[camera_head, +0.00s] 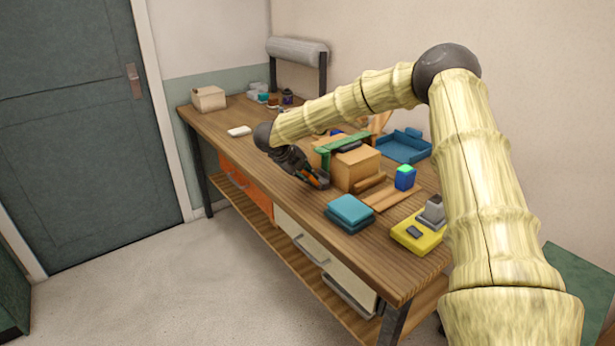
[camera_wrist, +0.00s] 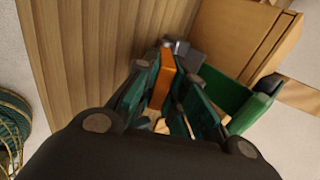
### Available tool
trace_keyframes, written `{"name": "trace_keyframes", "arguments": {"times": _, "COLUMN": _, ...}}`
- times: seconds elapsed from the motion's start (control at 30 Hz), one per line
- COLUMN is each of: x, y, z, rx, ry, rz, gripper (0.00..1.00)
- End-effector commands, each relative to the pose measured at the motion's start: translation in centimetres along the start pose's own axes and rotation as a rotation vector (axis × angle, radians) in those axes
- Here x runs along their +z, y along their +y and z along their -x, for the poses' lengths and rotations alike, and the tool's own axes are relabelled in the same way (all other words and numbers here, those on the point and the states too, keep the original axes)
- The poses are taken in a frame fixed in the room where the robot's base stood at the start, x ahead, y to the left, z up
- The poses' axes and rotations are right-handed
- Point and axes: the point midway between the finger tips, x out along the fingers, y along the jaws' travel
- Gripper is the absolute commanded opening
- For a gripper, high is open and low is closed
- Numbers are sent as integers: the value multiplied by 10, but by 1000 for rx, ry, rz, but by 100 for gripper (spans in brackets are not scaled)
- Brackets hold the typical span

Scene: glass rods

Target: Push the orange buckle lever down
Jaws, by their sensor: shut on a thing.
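The orange buckle lever (camera_wrist: 164,80) shows in the wrist view as an orange bar between my gripper's fingers. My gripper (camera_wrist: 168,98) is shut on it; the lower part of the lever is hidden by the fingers. A grey metal part (camera_wrist: 182,48) sits close to the lever's far end. In the head view my gripper (camera_head: 316,179) is low at the near left side of a wooden box (camera_head: 362,166), with a little orange showing at its fingers. A green strap (camera_head: 340,142) runs over the box, and it also shows in the wrist view (camera_wrist: 226,92).
The box stands on a wooden workbench (camera_head: 225,128). Folded teal cloths (camera_head: 349,211), a blue-green block (camera_head: 405,177) and a yellow device (camera_head: 416,236) lie to its right. A blue tray (camera_head: 404,148) is behind. The bench left of my gripper is mostly clear.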

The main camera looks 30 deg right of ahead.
Motion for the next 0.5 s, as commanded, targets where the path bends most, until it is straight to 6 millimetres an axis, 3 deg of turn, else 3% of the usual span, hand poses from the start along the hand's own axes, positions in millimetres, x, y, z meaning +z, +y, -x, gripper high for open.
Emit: {"name": "trace_keyframes", "arguments": {"times": 0.5, "x": 1, "y": 4, "z": 0, "rx": -68, "ry": -1, "rz": 2, "gripper": 0}}
